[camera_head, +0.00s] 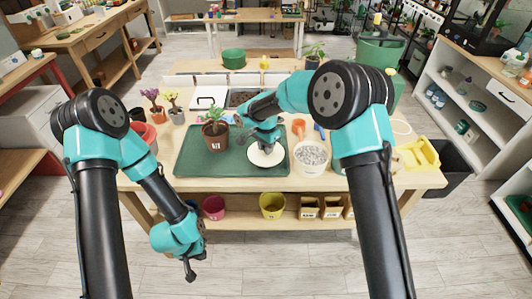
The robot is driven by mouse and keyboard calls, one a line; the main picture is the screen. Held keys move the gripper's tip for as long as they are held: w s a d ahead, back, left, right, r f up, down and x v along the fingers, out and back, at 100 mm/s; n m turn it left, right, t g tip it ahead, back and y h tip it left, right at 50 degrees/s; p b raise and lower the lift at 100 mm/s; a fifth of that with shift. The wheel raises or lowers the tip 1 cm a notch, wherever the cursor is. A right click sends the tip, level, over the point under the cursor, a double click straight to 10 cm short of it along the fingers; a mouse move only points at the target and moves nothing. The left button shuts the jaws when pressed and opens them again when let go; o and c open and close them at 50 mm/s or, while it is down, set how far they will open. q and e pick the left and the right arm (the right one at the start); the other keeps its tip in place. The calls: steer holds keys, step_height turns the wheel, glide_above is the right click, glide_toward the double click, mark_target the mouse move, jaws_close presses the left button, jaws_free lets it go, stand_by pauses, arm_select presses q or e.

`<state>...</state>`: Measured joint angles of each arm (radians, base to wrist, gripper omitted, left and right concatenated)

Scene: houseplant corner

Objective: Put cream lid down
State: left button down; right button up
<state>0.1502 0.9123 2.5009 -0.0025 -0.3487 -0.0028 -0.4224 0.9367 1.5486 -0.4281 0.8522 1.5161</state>
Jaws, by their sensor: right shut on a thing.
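The cream lid (258,161) is a round pale disc over the right part of the green mat (205,165). My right gripper (266,148) points down at the middle of the lid and is shut on it. The fingertips are mostly hidden by the gripper body. I cannot tell whether the lid touches the mat or is held just above it. My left gripper (190,274) hangs low in front of the table, away from the lid. Its fingers are too small to tell open from shut.
A white bucket of pebbles (310,157) stands right of the lid. A potted plant (214,132) stands on the mat to the left. Flower pots, an orange cup (298,126) and a yellow tray (420,155) are around. The mat's front left is clear.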

steer(key=shift+w, duration=0.35)
steer(key=shift+f, duration=1.75)
steer(key=shift+f, duration=0.15)
steer(key=o, duration=0.9)
step_height(320, 180, up, 12)
steer(key=shift+r, duration=0.15)
